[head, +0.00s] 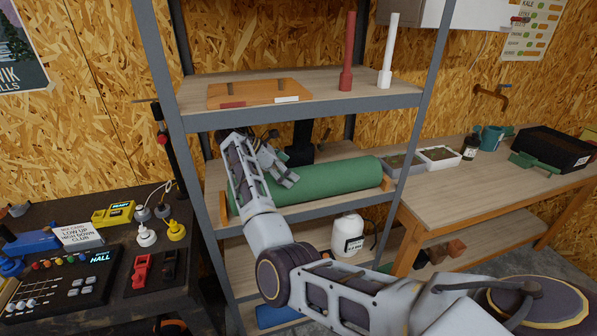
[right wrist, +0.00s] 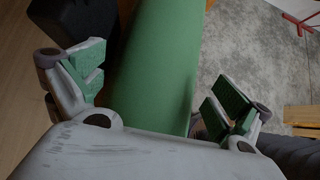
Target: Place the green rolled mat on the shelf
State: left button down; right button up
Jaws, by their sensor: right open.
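The green rolled mat (head: 335,183) lies lengthwise on the middle shelf board (head: 300,218) of the grey metal shelf unit, between small orange wooden end pieces (head: 389,184). My right gripper (head: 277,163) is over the left part of the mat; my forearm hides some of it. In the right wrist view the mat (right wrist: 155,60) runs between the fingers of my right gripper (right wrist: 158,88). They are spread wide, one on each side of it. I cannot tell whether they touch it. My left gripper is not in view.
The upper shelf holds an orange board (head: 258,93), a red post (head: 347,60) and a white post (head: 388,55). A white jug (head: 347,236) stands on the lower shelf. Grey uprights flank my arm. Cluttered benches stand left and right.

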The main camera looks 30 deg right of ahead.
aim_at(270, 175)
jog(key=shift+w+a+b, duration=0.15)
jog(key=shift+w+a, duration=0.1)
jog(key=shift+a, duration=0.8)
jog(key=shift+w+a+b, duration=0.1)
jog(key=shift+w+a, duration=0.15)
jog(key=shift+a, duration=0.85)
jog(key=shift+w+a+b, duration=0.15)
jog(key=shift+w+a, duration=0.1)
jog(key=shift+a, duration=0.8)
jog(key=shift+d, duration=0.2)
